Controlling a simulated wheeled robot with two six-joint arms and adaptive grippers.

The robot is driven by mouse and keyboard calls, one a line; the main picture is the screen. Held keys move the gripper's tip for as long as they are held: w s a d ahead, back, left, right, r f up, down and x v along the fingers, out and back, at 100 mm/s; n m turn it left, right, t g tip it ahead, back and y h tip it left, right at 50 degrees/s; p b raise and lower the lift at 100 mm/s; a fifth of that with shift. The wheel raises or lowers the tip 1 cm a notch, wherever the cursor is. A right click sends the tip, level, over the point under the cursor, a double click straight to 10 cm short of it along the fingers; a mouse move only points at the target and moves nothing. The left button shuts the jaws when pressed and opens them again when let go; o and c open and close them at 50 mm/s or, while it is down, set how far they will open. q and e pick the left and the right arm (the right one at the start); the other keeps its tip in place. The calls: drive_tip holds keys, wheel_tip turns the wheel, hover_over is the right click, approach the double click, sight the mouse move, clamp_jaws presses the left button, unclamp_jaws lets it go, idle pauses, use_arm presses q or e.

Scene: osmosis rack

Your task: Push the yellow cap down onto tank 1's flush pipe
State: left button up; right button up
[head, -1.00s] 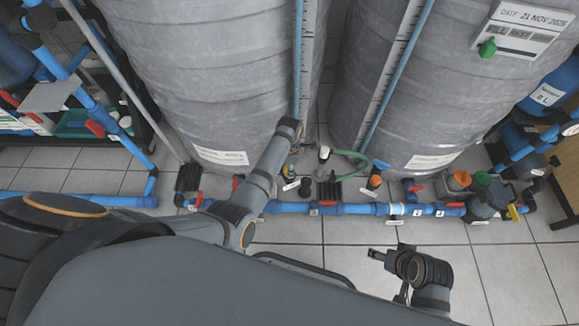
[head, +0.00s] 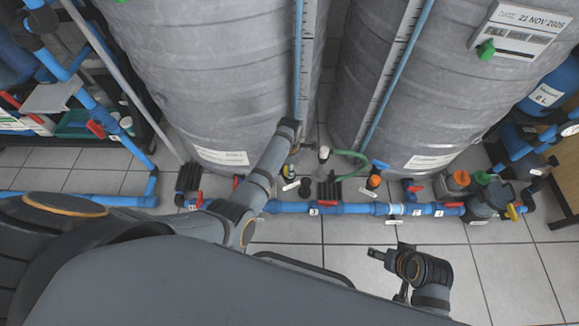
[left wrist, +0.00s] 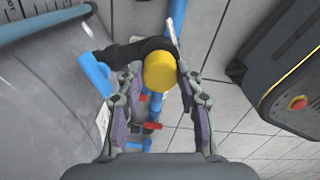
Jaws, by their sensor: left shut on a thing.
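The yellow cap (left wrist: 160,71) shows in the left wrist view as a round disc between the tips of my left gripper (left wrist: 160,78), which is shut on it.
A second grey tank (head: 425,85) stands to the right. A blue pipe run with red valve handles (head: 345,209) crosses the floor in front of both tanks. A green hose (head: 350,156) curves between them. Tiled floor (head: 480,265) is clear at the lower right.

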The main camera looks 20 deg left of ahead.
use_arm(q)
drive_tip(key=shift+p, duration=0.4)
idle(0.8)
drive_tip(key=shift+f, duration=0.45)
idle(0.4)
drive_tip(key=o, duration=0.9)
drive_tip(key=shift+o, duration=0.2)
wheel_tip(320, 180, up, 12)
